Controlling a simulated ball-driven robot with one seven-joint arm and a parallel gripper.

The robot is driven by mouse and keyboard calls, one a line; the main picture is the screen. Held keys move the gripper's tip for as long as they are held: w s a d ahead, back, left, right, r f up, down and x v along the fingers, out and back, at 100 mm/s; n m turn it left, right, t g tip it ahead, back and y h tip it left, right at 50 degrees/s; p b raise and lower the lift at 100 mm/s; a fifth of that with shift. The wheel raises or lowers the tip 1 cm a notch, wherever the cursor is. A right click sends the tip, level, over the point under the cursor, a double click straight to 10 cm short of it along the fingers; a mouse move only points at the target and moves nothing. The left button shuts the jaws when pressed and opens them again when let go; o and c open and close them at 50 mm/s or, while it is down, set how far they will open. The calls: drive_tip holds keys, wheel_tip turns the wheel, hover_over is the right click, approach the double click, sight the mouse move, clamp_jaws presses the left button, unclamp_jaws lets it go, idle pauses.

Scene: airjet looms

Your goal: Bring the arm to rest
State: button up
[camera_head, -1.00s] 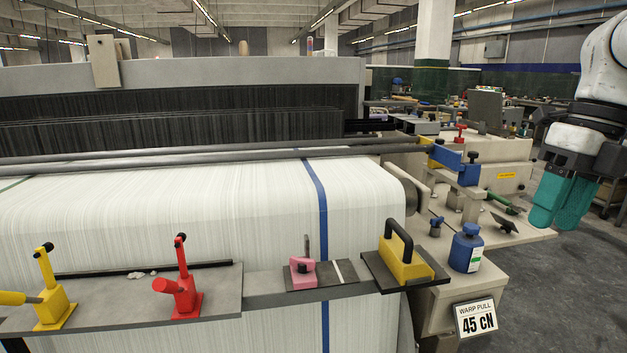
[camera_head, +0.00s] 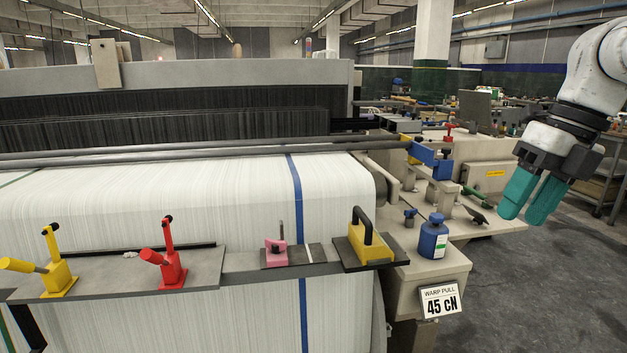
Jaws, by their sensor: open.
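My gripper (camera_head: 528,208) hangs at the right of the head view, at the end of my white arm (camera_head: 597,75). Its two teal fingers point down and to the left, with a narrow gap between their tips. It is open and nothing shows between the fingers. It appears in front of the grey floor, to the right of the loom's side bench, and touches nothing that I can see. The upper part of the arm is cut off by the right edge of the picture.
The loom's white warp sheet (camera_head: 180,205) fills the left. A ledge (camera_head: 215,270) holds a yellow lever (camera_head: 58,272), red lever (camera_head: 170,265), pink piece (camera_head: 275,252) and yellow-black block (camera_head: 369,245). A blue bottle (camera_head: 433,238) stands above the sign (camera_head: 440,300). Open floor (camera_head: 560,285) lies right.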

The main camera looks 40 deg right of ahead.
drive_tip(key=w+a+f+m+t+y+p, duration=0.1)
drive_tip(key=w+a+m+t+p, duration=0.15)
drive_tip(key=w, duration=0.65)
drive_tip(key=w+a+f+m+t+y+p, duration=0.1)
drive_tip(key=w+a+m+t+y, duration=0.2)
drive_tip(key=w, duration=0.6)
drive_tip(key=w+a+f+m+p, duration=0.3)
drive_tip(key=w+a+f+m, duration=0.2)
drive_tip(key=a+f+m, duration=0.55)
drive_tip(key=s+a+f+m+g+h+p, duration=0.1)
drive_tip(key=s+a+f+m, duration=0.35)
drive_tip(key=f, duration=0.45)
drive_tip(key=s+a+f+m+g+h+p, duration=0.15)
drive_tip(key=s+a+f+m, duration=0.3)
drive_tip(key=f, duration=0.45)
drive_tip(key=s+f+m+g+h, duration=0.1)
drive_tip(key=s+f+m+g, duration=0.1)
drive_tip(key=s, duration=0.6)
drive_tip(key=s+f+m+g+h+p, duration=0.1)
drive_tip(key=s+f+m+g+h, duration=0.1)
drive_tip(key=s+f, duration=0.3)
drive_tip(key=s, duration=0.3)
drive_tip(key=shift+s+d+f, duration=0.15)
drive_tip(key=shift+s+d, duration=0.05)
drive_tip(key=shift+s, duration=0.05)
